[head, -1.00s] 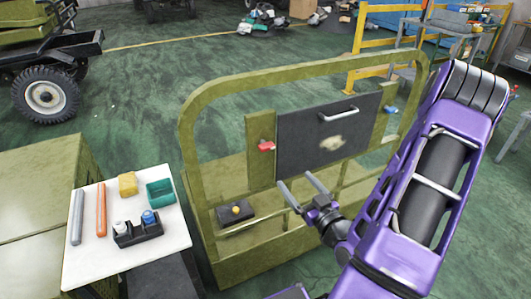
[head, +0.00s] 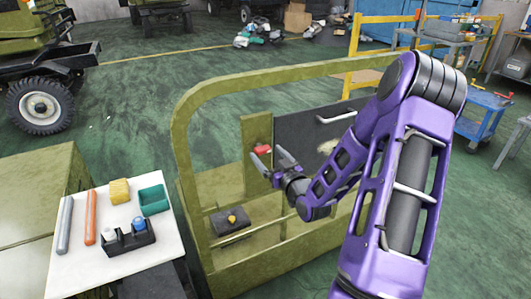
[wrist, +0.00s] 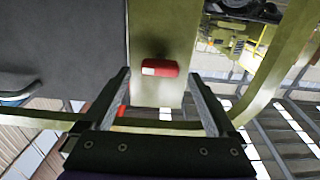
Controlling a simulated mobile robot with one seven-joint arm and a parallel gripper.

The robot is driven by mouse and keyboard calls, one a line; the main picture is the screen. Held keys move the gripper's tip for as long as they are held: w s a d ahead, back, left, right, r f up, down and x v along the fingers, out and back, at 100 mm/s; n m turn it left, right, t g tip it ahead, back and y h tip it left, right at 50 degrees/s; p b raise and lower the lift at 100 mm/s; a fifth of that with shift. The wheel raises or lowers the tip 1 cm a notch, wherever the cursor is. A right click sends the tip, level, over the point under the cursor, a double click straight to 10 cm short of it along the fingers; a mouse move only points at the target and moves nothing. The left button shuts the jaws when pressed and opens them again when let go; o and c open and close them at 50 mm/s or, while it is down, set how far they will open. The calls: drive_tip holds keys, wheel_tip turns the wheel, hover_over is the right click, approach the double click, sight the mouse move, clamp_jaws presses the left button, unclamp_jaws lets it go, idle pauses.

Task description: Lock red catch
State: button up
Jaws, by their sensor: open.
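The red catch (head: 262,150) is a small red block on the olive upright post (head: 256,128), left of the dark panel (head: 300,128). In the wrist view the red catch (wrist: 160,68) lies crosswise on the post, with a pale patch at its left end. My gripper (head: 267,158) is open, its fingers close to the catch in the head view. In the wrist view my gripper (wrist: 162,75) has its two fingers spread to either side of the catch, with nothing held. I cannot tell whether the fingers touch it.
The olive frame (head: 185,150) curves around the panel. A handle (head: 336,116) is on the panel. A white-topped table (head: 75,265) at left holds rods, a yellow sponge (head: 120,191), a green tray (head: 154,199) and a black holder (head: 125,240).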

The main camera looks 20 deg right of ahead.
sight(262, 148)
drive_tip(key=shift+w, duration=1.1)
drive_tip(key=c, duration=1.4)
drive_tip(key=shift+o, duration=0.2)
